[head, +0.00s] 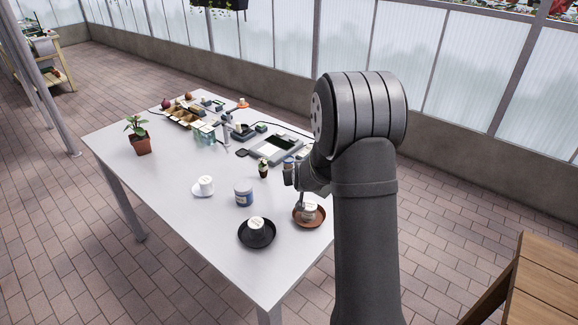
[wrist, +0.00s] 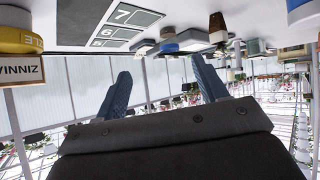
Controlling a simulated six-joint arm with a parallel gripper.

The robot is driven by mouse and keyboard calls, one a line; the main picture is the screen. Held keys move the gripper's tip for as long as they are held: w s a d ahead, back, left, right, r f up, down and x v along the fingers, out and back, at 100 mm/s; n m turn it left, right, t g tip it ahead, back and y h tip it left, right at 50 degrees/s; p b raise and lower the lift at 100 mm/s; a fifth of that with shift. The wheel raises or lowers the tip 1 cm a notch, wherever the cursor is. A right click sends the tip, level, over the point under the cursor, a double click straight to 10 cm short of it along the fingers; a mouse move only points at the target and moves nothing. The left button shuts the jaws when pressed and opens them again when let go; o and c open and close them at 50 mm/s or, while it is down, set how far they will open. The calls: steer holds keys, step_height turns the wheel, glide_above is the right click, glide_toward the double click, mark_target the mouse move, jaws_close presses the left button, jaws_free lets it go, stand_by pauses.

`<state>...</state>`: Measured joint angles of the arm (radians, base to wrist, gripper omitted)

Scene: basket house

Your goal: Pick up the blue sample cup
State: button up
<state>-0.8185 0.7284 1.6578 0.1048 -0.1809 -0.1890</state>
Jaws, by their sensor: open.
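My gripper (wrist: 160,84) is open in the wrist view, with two blue-grey fingers apart and nothing between them. In the head view it is largely hidden by my arm, near the table's right edge by the brown saucer. A small cup with a blue band (wrist: 168,42) shows beyond the fingers in the wrist view. I cannot tell for certain which is the blue sample cup; part of the table is hidden behind my arm.
A dark bottle (head: 263,169), a scale (head: 275,148) and a potted plant (head: 140,143) are also on the table (head: 185,225). Its front left is clear.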

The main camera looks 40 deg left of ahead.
steer(key=w+a+r+n+g+h, duration=0.1)
steer(key=w+a+r+g+h, duration=0.15)
steer(key=w+a, duration=0.4)
steer(key=n+g, duration=0.2)
steer(key=g, duration=0.1)
glide_toward(288, 159)
steer(key=shift+h, duration=0.45)
steer(key=x, duration=0.5)
steer(key=s+x, duration=0.1)
steer(key=x, duration=0.2)
steer(key=shift+a+f, duration=0.15)
steer(key=shift+f, duration=0.1)
steer(key=c, duration=1.1)
steer(key=shift+r, duration=0.1)
